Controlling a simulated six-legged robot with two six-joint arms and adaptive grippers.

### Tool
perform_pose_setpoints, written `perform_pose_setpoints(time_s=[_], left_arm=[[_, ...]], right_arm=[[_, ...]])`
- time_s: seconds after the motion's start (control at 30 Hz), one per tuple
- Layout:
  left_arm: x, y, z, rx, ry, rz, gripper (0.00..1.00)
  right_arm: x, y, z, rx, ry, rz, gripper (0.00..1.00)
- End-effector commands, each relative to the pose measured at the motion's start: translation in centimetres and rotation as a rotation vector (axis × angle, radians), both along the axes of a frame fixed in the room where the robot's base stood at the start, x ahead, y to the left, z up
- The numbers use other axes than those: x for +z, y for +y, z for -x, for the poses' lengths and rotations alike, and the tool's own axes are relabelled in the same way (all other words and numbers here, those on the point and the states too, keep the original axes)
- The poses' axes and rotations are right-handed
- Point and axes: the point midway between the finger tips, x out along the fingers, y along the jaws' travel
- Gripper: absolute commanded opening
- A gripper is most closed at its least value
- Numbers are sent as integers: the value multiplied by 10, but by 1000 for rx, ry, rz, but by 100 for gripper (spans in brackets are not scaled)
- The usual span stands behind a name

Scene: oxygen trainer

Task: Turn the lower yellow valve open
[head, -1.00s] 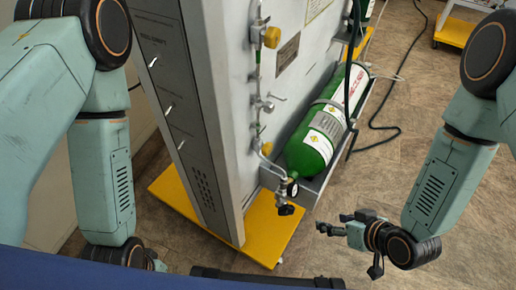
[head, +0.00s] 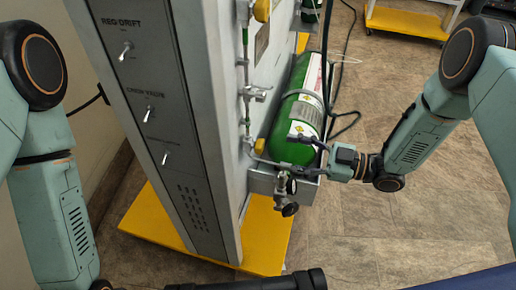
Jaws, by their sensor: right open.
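The lower yellow valve (head: 259,146) is a small yellow knob on the pipework of the grey cabinet's side face, left of the green cylinder. A second yellow knob (head: 262,10) sits higher on the same pipe, at the top edge. My right gripper (head: 309,155) is open, with dark fingers pointing left toward the lower valve. It overlaps the near end of the green cylinder in the picture and is apart from the valve, to its right. Nothing shows between its fingers. My left arm shows at the left, but its gripper is out of view.
The green gas cylinder (head: 298,115) lies in a grey tray (head: 262,184) beside the cabinet (head: 216,120). A fitting with a black knob (head: 289,209) hangs below the valve. The yellow base (head: 265,235) juts out underneath. Floor at the right is open.

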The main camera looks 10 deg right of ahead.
Motion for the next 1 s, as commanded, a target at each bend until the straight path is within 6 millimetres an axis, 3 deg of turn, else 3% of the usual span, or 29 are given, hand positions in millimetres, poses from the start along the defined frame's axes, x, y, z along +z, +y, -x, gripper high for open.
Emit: perform_pose_setpoints(time_s=[0.5,0.87,1.0], left_arm=[[-18,0,0,-2,0,0,40],[-18,0,0,-2,-1,0,40],[-18,0,0,-2,-1,0,40]], right_arm=[[-2,60,-21,-2,1,2,59],[0,69,-25,-4,2,2,59],[-1,69,-26,-5,2,1,49]])
